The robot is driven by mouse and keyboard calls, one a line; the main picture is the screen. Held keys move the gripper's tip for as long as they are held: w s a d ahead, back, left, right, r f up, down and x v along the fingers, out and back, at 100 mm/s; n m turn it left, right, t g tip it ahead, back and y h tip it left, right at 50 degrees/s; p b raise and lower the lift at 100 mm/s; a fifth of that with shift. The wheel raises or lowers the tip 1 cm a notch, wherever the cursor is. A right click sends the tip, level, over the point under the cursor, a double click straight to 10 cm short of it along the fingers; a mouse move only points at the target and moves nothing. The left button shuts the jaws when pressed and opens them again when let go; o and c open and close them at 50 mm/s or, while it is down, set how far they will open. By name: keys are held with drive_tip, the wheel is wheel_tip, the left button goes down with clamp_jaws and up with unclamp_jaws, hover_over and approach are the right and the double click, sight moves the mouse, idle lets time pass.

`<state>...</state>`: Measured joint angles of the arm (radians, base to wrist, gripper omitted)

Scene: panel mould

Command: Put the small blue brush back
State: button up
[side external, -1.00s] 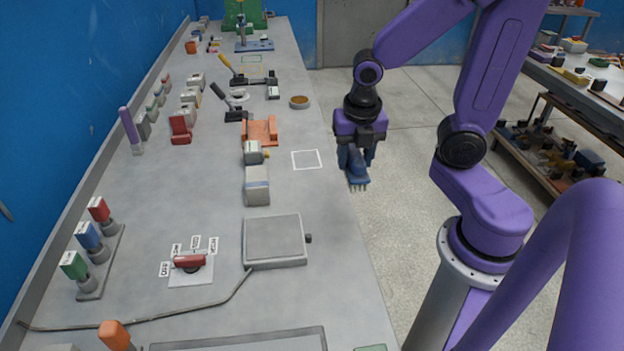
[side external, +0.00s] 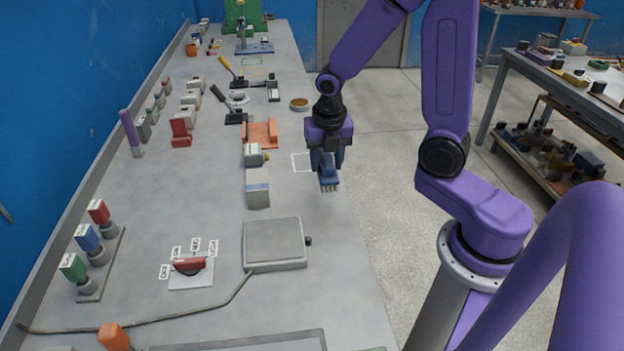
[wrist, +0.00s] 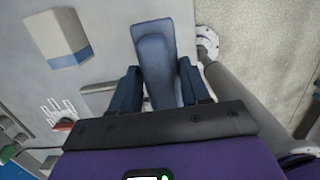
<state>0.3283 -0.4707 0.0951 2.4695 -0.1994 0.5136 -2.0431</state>
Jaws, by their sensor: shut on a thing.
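The small blue brush (side external: 326,172) is held in my gripper (side external: 327,158), with its pale bristles pointing down. It hangs above the right edge of the bench, just right of a white outlined square (side external: 301,162) marked on the bench top. In the wrist view the blue brush (wrist: 156,62) lies between the two dark blue fingers of my gripper (wrist: 160,88), which are shut on it. My gripper covers part of the square's right side in the side view.
An orange holder (side external: 261,133) and a brown round dish (side external: 299,104) sit farther back. A grey plate (side external: 274,243) lies nearer. Bare bench surrounds the square.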

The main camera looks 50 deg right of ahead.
drive_tip(key=w+f, duration=0.4)
drive_tip(key=f, duration=0.1)
drive_tip(key=shift+w+d+f, duration=0.15)
drive_tip(key=shift+f, duration=1.45)
drive_tip(key=o, duration=0.9)
drive_tip(key=shift+f, duration=0.15)
drive_tip(key=shift+o, duration=0.2)
wheel_tip(320, 180, up, 12)
drive_tip(key=a+f, duration=0.1)
drive_tip(key=s+a+r+m, duration=0.1)
drive_tip(key=s+m, duration=0.3)
drive_tip(key=s, duration=0.4)
drive_tip(key=s+a+r+m+y, duration=0.1)
drive_tip(key=s+a+m, duration=0.3)
drive_tip(key=s, duration=0.4)
drive_tip(key=s+a+r+m, duration=0.2)
drive_tip(key=s+m, duration=0.4)
drive_tip(key=s, duration=0.2)
drive_tip(key=shift+s+a+r+g, duration=0.2)
drive_tip(key=shift+a+r+g, duration=0.05)
drive_tip(key=shift+r+g, duration=0.15)
